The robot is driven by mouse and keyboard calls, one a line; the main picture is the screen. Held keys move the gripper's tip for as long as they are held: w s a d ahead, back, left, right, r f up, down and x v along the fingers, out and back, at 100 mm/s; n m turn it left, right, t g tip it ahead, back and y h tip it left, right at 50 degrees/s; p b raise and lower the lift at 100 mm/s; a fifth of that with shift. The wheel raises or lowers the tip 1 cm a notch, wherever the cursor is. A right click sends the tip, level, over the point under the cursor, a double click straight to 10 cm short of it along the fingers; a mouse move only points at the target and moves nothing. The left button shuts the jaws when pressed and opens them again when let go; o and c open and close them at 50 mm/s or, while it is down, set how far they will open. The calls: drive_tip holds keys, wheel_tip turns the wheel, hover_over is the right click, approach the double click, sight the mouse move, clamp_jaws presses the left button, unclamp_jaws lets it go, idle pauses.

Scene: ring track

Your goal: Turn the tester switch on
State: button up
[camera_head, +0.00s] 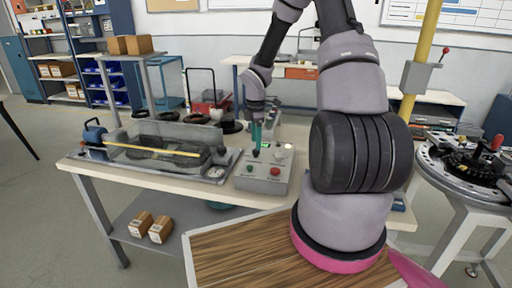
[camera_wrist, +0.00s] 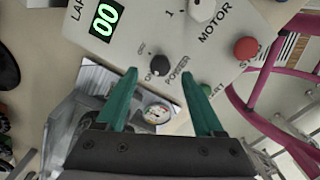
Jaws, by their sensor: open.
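The tester's control box (camera_head: 264,172) stands on the workbench, a light grey panel with knobs and buttons. In the wrist view its black POWER knob (camera_wrist: 177,65), marked ON and OFF, sits just past my fingertips, roughly between their lines. I cannot tell which mark the knob points at. In the head view my gripper (camera_head: 257,146) hangs over the back part of the box; the knob is hidden there.
The panel also has a white MOTOR knob (camera_wrist: 202,10), a red button (camera_wrist: 246,48) and a green button (camera_wrist: 206,89). A clear-covered rig (camera_head: 160,146) with a gauge (camera_head: 216,172) stands left of the box. A round fixture (camera_head: 470,165) is at right.

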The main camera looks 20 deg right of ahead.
wheel_tip(320, 180, up, 7)
idle(0.3)
drive_tip(key=s+a+r+m+t, duration=0.15)
drive_tip(key=s+r+m, duration=0.35)
drive_tip(key=r, duration=0.5)
drive_tip(key=s+a+r+m+t, duration=0.1)
drive_tip(key=s+r+m+t, duration=0.1)
drive_tip(key=s+r+m, duration=0.6)
drive_tip(key=s+a+r+m+t+y, duration=0.2)
drive_tip(key=s+a+r+m+t, duration=0.1)
drive_tip(key=s+r+m, duration=0.5)
drive_tip(key=s+r, duration=0.3)
drive_tip(key=s, duration=0.1)
drive_tip(key=shift+a+r+t, duration=0.2)
drive_tip(key=shift+r+t, duration=0.05)
drive_tip(key=shift+t, duration=0.1)
drive_tip(key=shift+w, duration=0.1)
